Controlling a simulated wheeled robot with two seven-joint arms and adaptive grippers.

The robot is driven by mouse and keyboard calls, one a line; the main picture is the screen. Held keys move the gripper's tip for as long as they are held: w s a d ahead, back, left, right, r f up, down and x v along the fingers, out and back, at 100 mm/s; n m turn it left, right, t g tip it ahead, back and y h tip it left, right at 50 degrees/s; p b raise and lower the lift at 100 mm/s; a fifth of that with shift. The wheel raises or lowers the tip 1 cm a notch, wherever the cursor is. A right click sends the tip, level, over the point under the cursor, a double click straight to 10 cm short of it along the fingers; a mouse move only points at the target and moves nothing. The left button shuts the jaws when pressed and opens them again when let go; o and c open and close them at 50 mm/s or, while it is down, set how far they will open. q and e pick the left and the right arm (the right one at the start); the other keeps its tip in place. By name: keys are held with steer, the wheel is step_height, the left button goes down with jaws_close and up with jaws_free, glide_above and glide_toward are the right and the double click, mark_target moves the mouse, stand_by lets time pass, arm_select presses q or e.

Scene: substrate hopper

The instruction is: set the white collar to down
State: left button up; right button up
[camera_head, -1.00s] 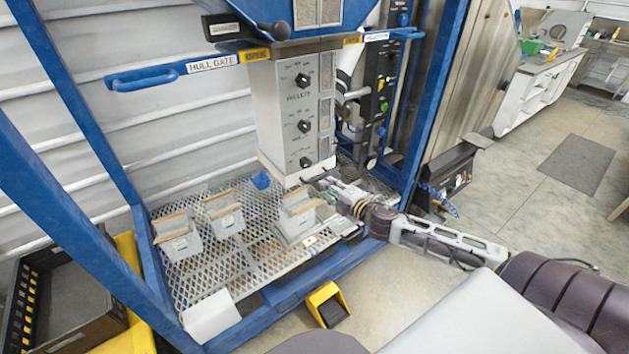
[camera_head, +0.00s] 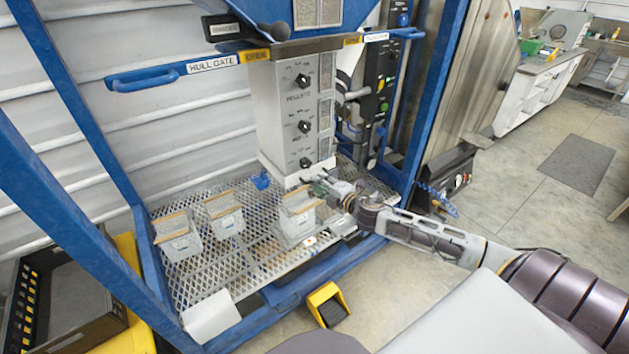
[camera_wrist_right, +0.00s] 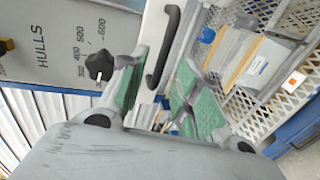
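The white collar (camera_head: 318,169) is the pale band around the bottom of the grey dial column in the head view. In the right wrist view the white collar (camera_wrist_right: 153,30) carries a black bar handle (camera_wrist_right: 164,47). My right gripper (camera_head: 316,188) is just in front of and below the collar. In the wrist view its green-padded fingers (camera_wrist_right: 163,75) are spread apart and empty, and the handle appears in the gap between them. I cannot tell whether either finger touches it. My left gripper is not in view.
The grey column (camera_head: 285,110) has several black knobs; the HULLS knob (camera_wrist_right: 100,64) appears close to one finger. Several bins, such as this one (camera_head: 180,246), stand on the mesh shelf (camera_head: 240,262). Blue frame posts (camera_head: 436,100) stand either side. A yellow pedal (camera_head: 327,303) is on the floor.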

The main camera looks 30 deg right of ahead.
steer(key=shift+x, duration=2.1)
steer(key=shift+c, duration=0.5)
jaws_close()
